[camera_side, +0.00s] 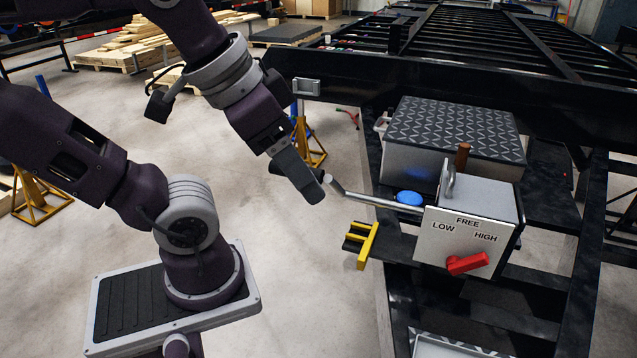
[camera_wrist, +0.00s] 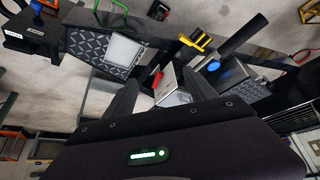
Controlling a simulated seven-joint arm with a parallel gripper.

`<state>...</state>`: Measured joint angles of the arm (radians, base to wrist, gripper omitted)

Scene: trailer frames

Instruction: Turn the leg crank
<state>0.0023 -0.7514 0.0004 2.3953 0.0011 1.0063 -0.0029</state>
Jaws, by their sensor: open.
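The leg crank (camera_side: 375,201) is a silver bar that runs left from the side of a grey gearbox (camera_side: 466,225) and bends up at its outer end. My gripper (camera_side: 318,190) is open at that outer end. Its dark fingers partly hide the end of the crank, and I cannot tell whether they touch it. The gearbox face reads LOW, FREE and HIGH, with a red lever (camera_side: 467,263) below the words.
A blue round cap (camera_side: 409,198) is close behind the crank bar. A box with a tread-plate lid (camera_side: 455,128) stands behind the gearbox. Open floor lies left of the crank.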

